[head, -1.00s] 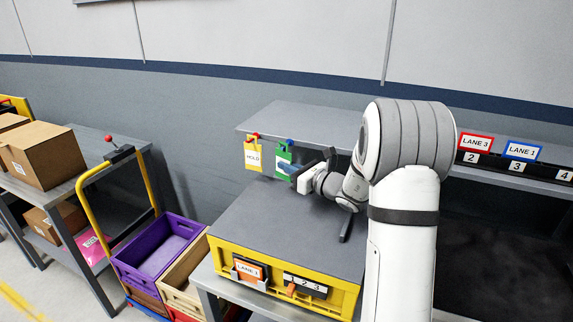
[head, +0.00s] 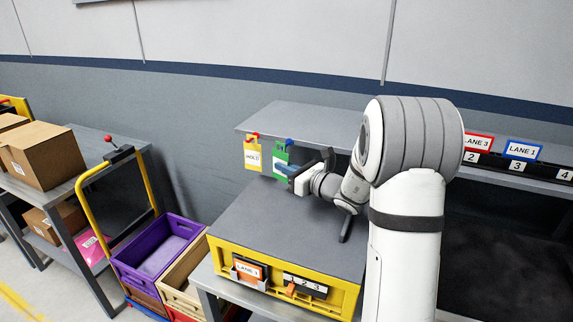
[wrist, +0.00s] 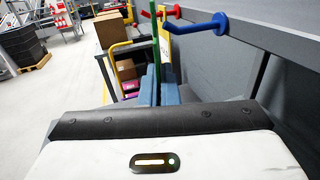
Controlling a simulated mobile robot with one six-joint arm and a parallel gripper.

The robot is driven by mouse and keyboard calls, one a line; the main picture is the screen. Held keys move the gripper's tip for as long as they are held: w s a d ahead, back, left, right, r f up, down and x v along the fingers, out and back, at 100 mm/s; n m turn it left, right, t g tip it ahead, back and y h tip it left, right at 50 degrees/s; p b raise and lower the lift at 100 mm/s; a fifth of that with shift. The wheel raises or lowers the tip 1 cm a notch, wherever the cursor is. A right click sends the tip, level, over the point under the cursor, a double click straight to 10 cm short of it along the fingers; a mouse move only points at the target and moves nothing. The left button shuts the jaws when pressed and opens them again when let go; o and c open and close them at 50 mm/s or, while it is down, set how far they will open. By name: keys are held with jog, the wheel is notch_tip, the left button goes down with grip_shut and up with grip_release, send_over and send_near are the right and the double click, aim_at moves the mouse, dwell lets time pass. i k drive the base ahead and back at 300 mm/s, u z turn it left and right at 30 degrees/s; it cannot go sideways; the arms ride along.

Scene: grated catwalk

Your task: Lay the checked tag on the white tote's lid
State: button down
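A green tag (head: 280,160) with a white mark, too small to read, is beside the blue hook (head: 289,142) under the shelf edge. It shows edge-on in the wrist view (wrist: 156,55), between the blue fingertips of my gripper (wrist: 160,92), which look closed on it. The tag appears just clear of the tip of the blue hook (wrist: 200,25). In the head view my gripper (head: 288,170) reaches the tag from the right. No white tote is in sight; a yellow tote (head: 340,300) with a grey top (head: 270,220) stands below my gripper.
A yellow HOLD tag (head: 252,156) hangs on a red hook left of the green one. The yellow tote's front has a LANE 1 card (head: 248,268) and a number strip. Purple (head: 140,275) and tan crates stand left. The grey top has open room.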

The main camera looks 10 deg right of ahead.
aim_at(492, 266)
jog(key=k, duration=1)
